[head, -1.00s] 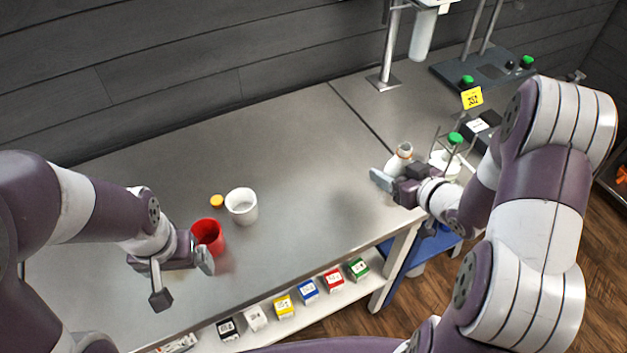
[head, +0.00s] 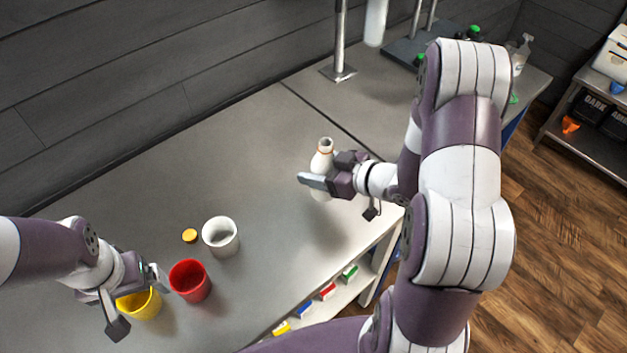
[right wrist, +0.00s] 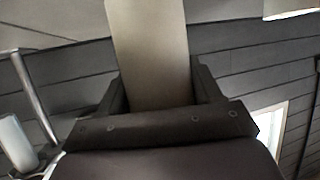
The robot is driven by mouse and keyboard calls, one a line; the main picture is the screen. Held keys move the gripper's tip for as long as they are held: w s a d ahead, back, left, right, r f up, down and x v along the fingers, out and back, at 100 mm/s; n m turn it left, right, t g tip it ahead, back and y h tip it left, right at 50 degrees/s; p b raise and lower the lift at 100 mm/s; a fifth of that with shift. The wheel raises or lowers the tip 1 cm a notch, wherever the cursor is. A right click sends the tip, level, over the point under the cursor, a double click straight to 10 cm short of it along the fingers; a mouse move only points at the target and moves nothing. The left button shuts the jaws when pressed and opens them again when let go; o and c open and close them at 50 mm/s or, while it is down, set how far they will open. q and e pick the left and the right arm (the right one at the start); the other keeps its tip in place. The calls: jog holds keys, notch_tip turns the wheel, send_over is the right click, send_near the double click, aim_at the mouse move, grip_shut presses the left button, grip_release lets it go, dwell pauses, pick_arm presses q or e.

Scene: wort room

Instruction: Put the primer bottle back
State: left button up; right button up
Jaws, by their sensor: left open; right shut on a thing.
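The primer bottle (head: 323,158) is white with an orange-brown ring at its open neck. My right gripper (head: 318,180) is shut on it and holds it upright, seemingly above the table; the gap beneath is hard to judge. In the right wrist view the bottle (right wrist: 150,55) fills the space between the fingers of the gripper (right wrist: 158,95). My left gripper (head: 158,280) is open and empty, above a yellow cup (head: 142,305) and left of a red cup (head: 190,281). An orange cap (head: 190,235) lies on the table beside a white cup (head: 221,237).
The grey table (head: 130,180) is clear at its back and left. A metal stand (head: 340,72) rises behind the bottle. Small coloured boxes (head: 327,291) sit on a shelf below the front edge. A dark platform (head: 405,50) stands at the back right.

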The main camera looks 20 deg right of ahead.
jog(key=f, duration=0.4)
jog(key=shift+w+a+f, duration=0.1)
jog(key=shift+a, duration=0.15)
jog(key=shift+w+f, duration=0.2)
jog(key=shift+s+a, duration=0.1)
jog(key=shift+f, duration=0.2)
jog(key=o, duration=1.2)
